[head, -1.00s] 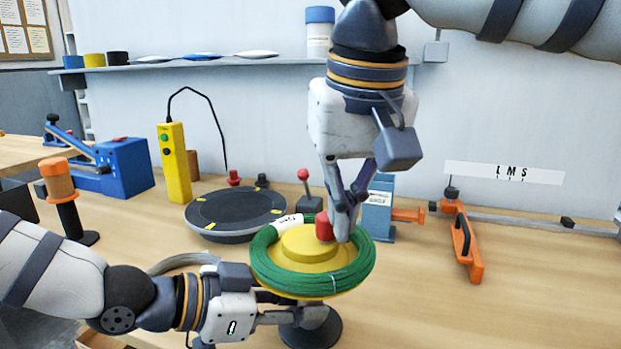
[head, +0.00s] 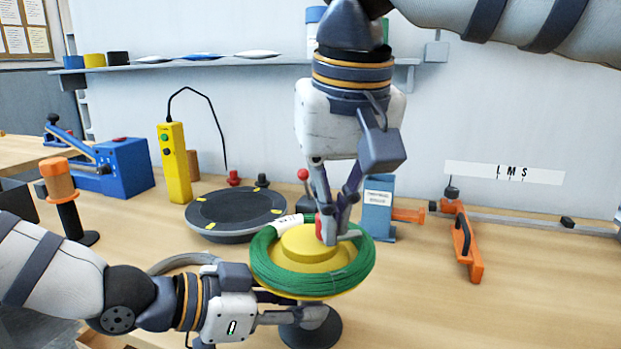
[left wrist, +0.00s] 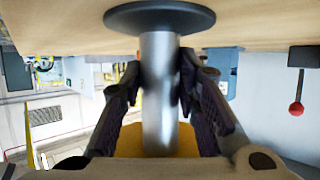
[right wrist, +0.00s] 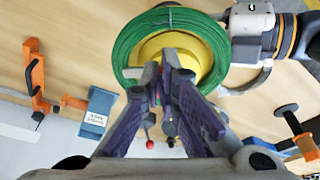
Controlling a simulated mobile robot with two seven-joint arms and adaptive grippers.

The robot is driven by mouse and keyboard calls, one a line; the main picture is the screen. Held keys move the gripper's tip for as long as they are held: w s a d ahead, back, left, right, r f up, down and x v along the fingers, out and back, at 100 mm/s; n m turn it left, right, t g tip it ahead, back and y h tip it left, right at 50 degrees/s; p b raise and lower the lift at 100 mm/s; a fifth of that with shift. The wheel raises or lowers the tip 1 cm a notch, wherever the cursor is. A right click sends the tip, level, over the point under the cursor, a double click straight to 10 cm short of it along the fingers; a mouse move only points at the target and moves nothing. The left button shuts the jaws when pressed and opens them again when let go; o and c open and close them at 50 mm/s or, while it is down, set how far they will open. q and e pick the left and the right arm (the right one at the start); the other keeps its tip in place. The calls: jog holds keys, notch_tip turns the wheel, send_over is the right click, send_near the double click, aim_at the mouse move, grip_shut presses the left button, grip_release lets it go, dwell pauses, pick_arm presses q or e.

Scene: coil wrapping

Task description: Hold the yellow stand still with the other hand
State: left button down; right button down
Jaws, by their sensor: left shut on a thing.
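The yellow stand (head: 308,247) is upright on the workbench, with a green wire coil (head: 312,284) lying around its raised hub. My left gripper (left wrist: 160,90) is shut on the stand's metal post (left wrist: 160,65), between the dark round base (left wrist: 160,15) and the yellow top. In the head view the left fingers reach under the coil. My right gripper (head: 336,238) points down over the far right part of the stand, its fingertips close together. A small red piece (head: 319,229) shows at these fingertips. I cannot tell whether they grip it.
A black round turntable (head: 236,211) stands behind left of the coil. A yellow button box (head: 174,165), a blue block (head: 377,208) and an orange clamp tool (head: 462,240) stand farther around. The bench at front right is clear.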

jog(key=shift+a+f, duration=0.3)
jog(key=shift+a, duration=0.3)
jog(key=shift+s+r, duration=0.1)
jog(key=shift+s, duration=0.05)
jog(key=shift+s, duration=0.15)
jog(key=shift+s+a+r, duration=0.1)
jog(key=shift+r, duration=0.1)
notch_tip(320, 180, up, 6)
jog(key=shift+f, duration=0.1)
